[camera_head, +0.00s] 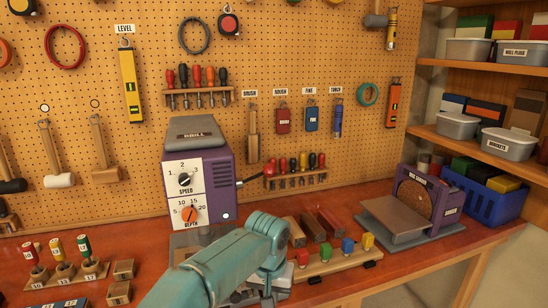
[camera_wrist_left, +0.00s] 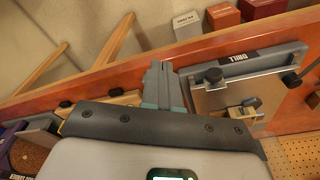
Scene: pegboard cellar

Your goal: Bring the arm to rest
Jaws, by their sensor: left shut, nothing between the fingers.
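My left arm (camera_head: 215,270), teal, comes in from the bottom of the head view and bends down in front of the drill. Its gripper is mostly hidden there behind the wrist. In the left wrist view my left gripper (camera_wrist_left: 163,84) is shut and empty, close beside the grey drill base plate (camera_wrist_left: 245,85). I cannot tell whether it touches the plate or bench. The purple drill (camera_head: 197,175) stands behind the arm, with a black speed knob (camera_head: 185,180) and an orange depth knob (camera_head: 190,214) on its white front panel. My right gripper is not in view.
A wooden rack with coloured blocks (camera_head: 347,246) stands right of my wrist. Further right is a purple disc machine (camera_head: 430,200), then a blue crate (camera_head: 485,195). Numbered bits in a holder (camera_head: 68,275) stand at left. The front-right red bench top (camera_head: 440,252) is clear.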

